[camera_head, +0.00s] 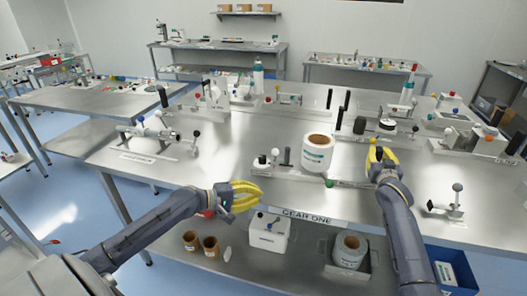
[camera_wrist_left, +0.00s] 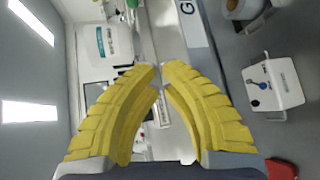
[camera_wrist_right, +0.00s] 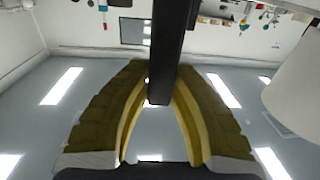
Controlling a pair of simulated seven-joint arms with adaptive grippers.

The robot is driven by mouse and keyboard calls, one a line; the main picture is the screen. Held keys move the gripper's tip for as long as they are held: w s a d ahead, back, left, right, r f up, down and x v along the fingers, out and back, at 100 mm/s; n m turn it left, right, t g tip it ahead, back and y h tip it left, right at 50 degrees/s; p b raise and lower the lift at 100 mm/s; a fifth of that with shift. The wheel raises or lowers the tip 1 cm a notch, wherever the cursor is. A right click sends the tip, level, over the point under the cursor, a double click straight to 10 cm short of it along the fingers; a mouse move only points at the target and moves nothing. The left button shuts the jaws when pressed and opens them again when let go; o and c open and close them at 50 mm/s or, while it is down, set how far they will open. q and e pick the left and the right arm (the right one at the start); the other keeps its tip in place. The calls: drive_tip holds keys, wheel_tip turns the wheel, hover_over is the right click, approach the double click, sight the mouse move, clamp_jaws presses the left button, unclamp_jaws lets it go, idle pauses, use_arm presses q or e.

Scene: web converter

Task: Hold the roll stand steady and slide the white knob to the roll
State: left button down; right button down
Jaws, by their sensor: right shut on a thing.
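The roll stand (camera_head: 290,176) is a low metal plate near the table's front edge, carrying a white roll (camera_head: 317,152) with a brown core. A small white knob (camera_head: 275,152) stands left of the roll, apart from it; another pale knob is close beside it. My right gripper (camera_head: 376,156) is right of the roll, at the stand's right end, shut on a dark upright bar (camera_wrist_right: 165,50) between its fingers. The roll also shows at the right of the right wrist view (camera_wrist_right: 298,88). My left gripper (camera_head: 260,196) is empty in front of the stand, its fingertips nearly meeting in the left wrist view (camera_wrist_left: 160,72).
A white box (camera_head: 268,238) and another roll (camera_head: 349,250) sit on the lower shelf. A sign reading GEAR ONE (camera_head: 306,217) is on the table's front edge. Other metal fixtures stand behind and to both sides. A knobbed bracket (camera_head: 445,210) stands at the front right.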

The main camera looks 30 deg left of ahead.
sight(264, 158)
use_arm(q)
drive_tip(key=w+a+r+t+y, duration=0.2)
drive_tip(key=w+a+r, duration=0.1)
drive_tip(key=a, duration=0.3)
drive_tip(key=w+a+r+n+t+y, duration=0.1)
drive_tip(key=w+a+r+y, duration=0.1)
drive_tip(key=a+r, duration=0.2)
drive_tip(key=a, duration=0.3)
drive_tip(key=shift+w+r+t+y, duration=0.3)
drive_tip(key=shift+w+t, duration=0.1)
drive_tip(key=shift+w, duration=0.1)
drive_tip(key=x, duration=1)
drive_tip(key=shift+d, duration=0.1)
drive_tip(key=shift+w+d+f, duration=0.2)
drive_tip(key=shift+w+d, duration=0.25)
drive_tip(key=shift+d, duration=0.35)
drive_tip(key=shift+w+d+f, duration=0.2)
drive_tip(key=shift+w+d, duration=0.25)
drive_tip(key=shift+d, duration=0.3)
drive_tip(key=shift+d, duration=0.1)
